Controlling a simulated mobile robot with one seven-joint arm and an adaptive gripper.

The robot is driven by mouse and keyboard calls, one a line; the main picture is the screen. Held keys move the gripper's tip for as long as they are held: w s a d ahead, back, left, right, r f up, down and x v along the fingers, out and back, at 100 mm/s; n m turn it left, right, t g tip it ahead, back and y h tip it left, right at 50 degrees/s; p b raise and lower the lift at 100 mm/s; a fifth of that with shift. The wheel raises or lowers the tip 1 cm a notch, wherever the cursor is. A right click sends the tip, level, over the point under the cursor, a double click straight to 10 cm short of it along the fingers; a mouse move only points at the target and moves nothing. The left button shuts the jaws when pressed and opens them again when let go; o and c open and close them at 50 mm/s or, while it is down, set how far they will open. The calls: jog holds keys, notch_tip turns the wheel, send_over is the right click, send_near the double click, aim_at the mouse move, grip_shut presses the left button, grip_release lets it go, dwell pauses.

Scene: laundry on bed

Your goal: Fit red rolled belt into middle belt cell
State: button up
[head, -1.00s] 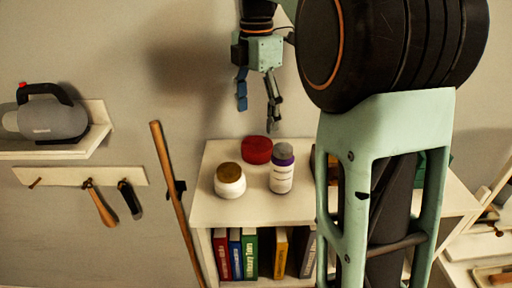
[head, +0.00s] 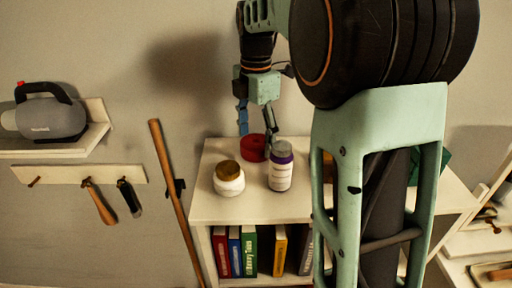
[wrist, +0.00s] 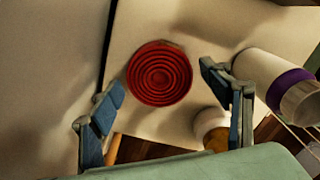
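The red rolled belt (head: 251,151) lies flat on top of the white bookcase, near the wall. In the wrist view it shows from above as a round coil of rings (wrist: 160,76). My gripper (head: 258,130) is open and empty, pointing down just above the belt. In the wrist view the belt lies ahead between the two spread blue fingertips (wrist: 160,82), and no grip on it shows. I cannot make out the middle belt cell in these frames. My arm hides part of the bookcase top.
A white jar with a brown lid (head: 229,179) and a white bottle with a purple band (head: 281,168) stand close to the belt. Several books (head: 235,251) fill the shelf below. A wooden pole (head: 172,200) leans at the left. A green object (head: 444,166) shows behind my arm.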

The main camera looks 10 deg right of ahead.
jog(key=shift+r, duration=0.1)
jog(key=c, duration=1.2)
